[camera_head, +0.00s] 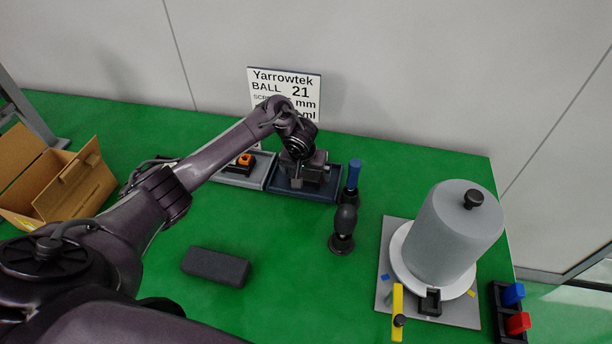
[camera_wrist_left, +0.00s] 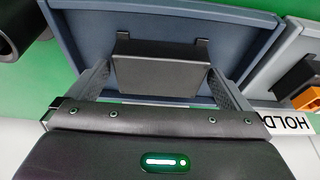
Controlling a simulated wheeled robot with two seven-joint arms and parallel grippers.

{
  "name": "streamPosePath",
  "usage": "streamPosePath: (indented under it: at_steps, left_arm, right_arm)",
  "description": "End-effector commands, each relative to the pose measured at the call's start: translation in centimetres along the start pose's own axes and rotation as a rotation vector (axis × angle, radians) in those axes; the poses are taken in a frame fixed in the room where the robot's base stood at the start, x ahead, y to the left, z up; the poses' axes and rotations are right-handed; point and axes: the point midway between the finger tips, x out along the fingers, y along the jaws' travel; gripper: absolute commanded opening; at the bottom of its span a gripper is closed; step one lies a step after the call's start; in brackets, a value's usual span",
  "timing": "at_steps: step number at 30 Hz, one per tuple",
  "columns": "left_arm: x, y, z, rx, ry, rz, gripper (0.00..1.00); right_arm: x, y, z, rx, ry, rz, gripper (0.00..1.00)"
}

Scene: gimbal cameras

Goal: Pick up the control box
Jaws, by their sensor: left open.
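A black box (camera_wrist_left: 160,68), which I take for the control box, lies on the dark blue tray (camera_wrist_left: 75,45) in the left wrist view. My left gripper (camera_wrist_left: 159,72) is open, with one finger on each side of the box. I cannot tell whether the fingers touch it. In the head view, the left gripper (camera_head: 304,180) points down over the dark blue tray (camera_head: 333,192), and the arm and gripper largely hide the box there. My right gripper is not in view.
A grey tray (camera_head: 222,178) with an orange-topped part (camera_head: 245,160) adjoins on the left. A blue-handled tool (camera_head: 353,175) and a black bulb-shaped object (camera_head: 344,228) stand close on the right. A dark block (camera_head: 215,267), cardboard box (camera_head: 75,184) and grey cylinder (camera_head: 450,235) are farther off.

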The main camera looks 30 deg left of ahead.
Motion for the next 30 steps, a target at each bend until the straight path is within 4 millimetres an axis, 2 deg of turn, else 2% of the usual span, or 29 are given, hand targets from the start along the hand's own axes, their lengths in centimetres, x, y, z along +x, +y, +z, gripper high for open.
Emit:
streamPosePath:
  at_steps: [3,13,23,26,30]
  left_arm:
    - [-0.1,0.0,0.0,0.000,0.000,0.001,0.97]
    - [-0.1,0.0,0.0,0.000,0.000,0.001,0.55]
    - [-0.5,0.0,-0.2,0.000,0.002,0.001,0.55]
    - [-1.3,0.1,-0.5,0.000,0.003,0.003,0.55]
    - [-3.4,0.1,-1.2,0.000,0.005,0.003,0.55]
  right_arm:
    - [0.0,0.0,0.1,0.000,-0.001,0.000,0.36]
    - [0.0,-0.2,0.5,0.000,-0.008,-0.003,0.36]
    - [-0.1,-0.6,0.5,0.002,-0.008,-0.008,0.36]
    - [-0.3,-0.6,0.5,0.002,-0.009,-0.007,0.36]
    - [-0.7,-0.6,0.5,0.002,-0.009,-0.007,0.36]
